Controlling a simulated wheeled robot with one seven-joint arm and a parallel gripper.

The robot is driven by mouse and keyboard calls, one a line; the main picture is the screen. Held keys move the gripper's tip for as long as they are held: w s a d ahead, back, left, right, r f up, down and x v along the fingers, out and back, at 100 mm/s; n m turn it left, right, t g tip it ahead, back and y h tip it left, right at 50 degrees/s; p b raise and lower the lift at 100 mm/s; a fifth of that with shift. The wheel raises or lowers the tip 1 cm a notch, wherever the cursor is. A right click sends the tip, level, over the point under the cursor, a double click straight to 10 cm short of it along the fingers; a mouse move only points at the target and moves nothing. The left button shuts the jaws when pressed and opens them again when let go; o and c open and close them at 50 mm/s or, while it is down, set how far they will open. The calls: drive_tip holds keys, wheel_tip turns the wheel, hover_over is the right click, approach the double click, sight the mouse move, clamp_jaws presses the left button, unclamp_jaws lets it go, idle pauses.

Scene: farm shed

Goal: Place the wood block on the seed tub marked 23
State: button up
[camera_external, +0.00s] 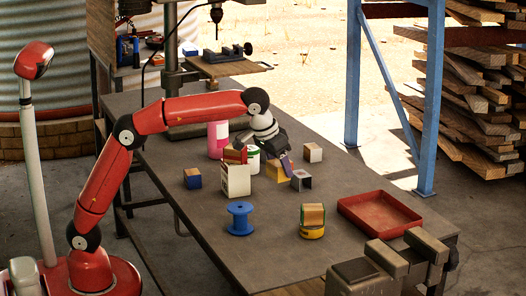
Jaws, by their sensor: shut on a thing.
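My gripper (266,147) is low over the far-middle part of the workbench, among a cluster of blocks and containers. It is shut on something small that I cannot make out. A wood block (312,213) sits on top of a low yellow and green tub (311,232), apart from my gripper. A white and green tub (253,162) stands just below my gripper, and a yellowish wood block (275,172) is close under it. No number is readable on any tub, so I cannot tell which is marked 23.
A white carton (237,181), a pink bottle (217,140), a blue spool (239,218) and several part-painted blocks, one of them blue (192,179), crowd the bench (185,222). A red tray (379,213) lies at right. A vise (385,265) is at the near end.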

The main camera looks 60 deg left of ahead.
drive_tip(key=w+a+r+n, duration=0.1)
drive_tip(key=w+a, duration=0.1)
drive_tip(key=a, duration=0.4)
drive_tip(key=w+a+r, duration=0.2)
drive_tip(key=a, duration=0.4)
wheel_tip(320, 180, up, 3)
drive_tip(key=n+y, duration=0.1)
drive_tip(key=n, duration=0.1)
hover_over(251, 148)
wheel_tip(251, 148, down, 4)
drive_tip(key=shift+a+r+b, duration=0.15)
drive_tip(key=shift+r+b, duration=0.05)
drive_tip(key=shift+b, duration=0.35)
drive_tip(key=shift+f+b, duration=0.65)
drive_tip(key=shift+f, duration=1.45)
drive_tip(key=shift+f, duration=0.15)
drive_tip(key=o, duration=1)
